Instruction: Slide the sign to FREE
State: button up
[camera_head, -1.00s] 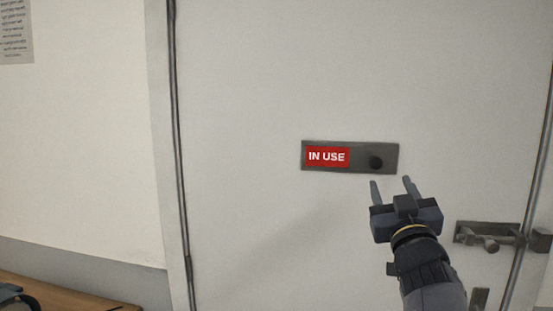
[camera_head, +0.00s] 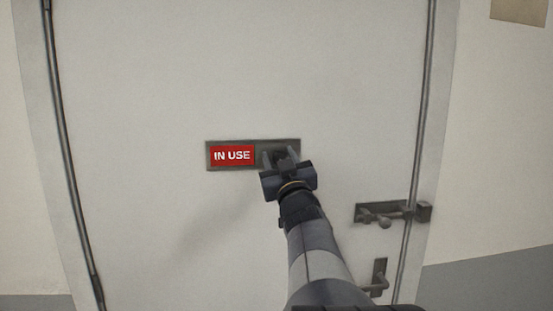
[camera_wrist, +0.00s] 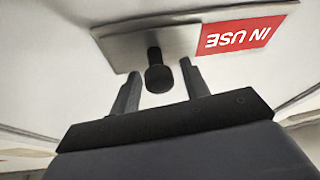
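The sign (camera_head: 232,155) on the door shows a red panel reading IN USE at the left of its grey plate (camera_head: 262,141). The red panel also shows in the wrist view (camera_wrist: 240,33), upside down at the right. A dark round knob (camera_wrist: 158,76) sticks out from the plate. My gripper (camera_head: 281,157) is at the right half of the plate. In the wrist view its two fingers (camera_wrist: 160,80) stand open on either side of the knob, with gaps visible. In the head view my gripper mostly hides the knob.
The white door (camera_head: 150,90) is closed in its frame. A sliding bolt (camera_head: 383,213) sits at the door's right edge, with a lever handle (camera_head: 378,280) below it. A brownish paper (camera_head: 518,11) hangs on the wall at the upper right. The door around the sign is bare.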

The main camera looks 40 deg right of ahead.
grip_shut()
dwell(0.3)
